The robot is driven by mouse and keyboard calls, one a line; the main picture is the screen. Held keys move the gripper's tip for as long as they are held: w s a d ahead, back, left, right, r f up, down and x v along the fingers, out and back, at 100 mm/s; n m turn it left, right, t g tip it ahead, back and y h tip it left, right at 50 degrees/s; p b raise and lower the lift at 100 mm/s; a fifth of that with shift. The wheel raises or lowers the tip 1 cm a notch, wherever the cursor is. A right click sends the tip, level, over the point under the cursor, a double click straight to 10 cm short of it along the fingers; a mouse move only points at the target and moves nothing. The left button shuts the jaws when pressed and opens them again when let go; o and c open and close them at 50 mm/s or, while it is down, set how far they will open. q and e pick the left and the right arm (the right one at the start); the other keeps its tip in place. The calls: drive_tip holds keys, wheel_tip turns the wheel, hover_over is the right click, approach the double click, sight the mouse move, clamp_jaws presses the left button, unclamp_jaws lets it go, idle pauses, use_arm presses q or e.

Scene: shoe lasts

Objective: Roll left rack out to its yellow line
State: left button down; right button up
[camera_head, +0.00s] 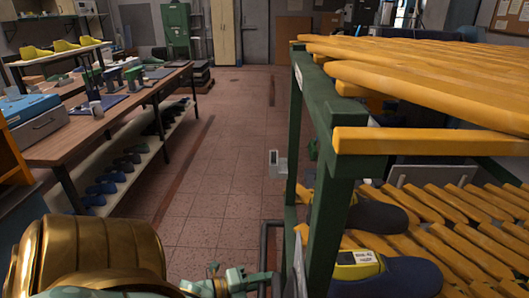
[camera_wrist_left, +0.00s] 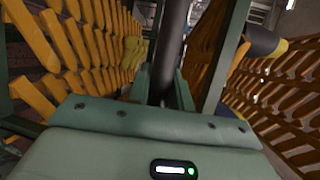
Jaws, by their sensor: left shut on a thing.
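A rack (camera_head: 334,215) with a green frame and yellow slatted shelves fills the right of the head view. My left gripper (camera_head: 268,284) is at this bar, low in the head view. In the left wrist view the gripper (camera_wrist_left: 163,88) is shut on the dark bar (camera_wrist_left: 173,45), with yellow slats (camera_wrist_left: 95,45) on both sides. No yellow line shows on the floor. My right gripper is not in view.
A wooden workbench (camera_head: 105,125) with a lower shelf of lasts (camera_head: 105,188) runs along the left. Tiled floor (camera_head: 225,165) lies open between bench and rack. A green cabinet (camera_head: 177,30) and a cream locker (camera_head: 222,32) stand at the back.

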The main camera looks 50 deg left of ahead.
use_arm(q)
drive_tip(key=shift+s+a+f, duration=0.1)
drive_tip(key=shift+s+a, duration=0.05)
drive_tip(key=c, duration=1.4)
unclamp_jaws()
drive_tip(key=shift+o, duration=0.7)
drive_tip(key=shift+s+a, duration=0.15)
drive_tip(key=v, duration=1.6)
drive_tip(key=shift+s+p, duration=0.15)
drive_tip(key=shift+p, duration=0.2)
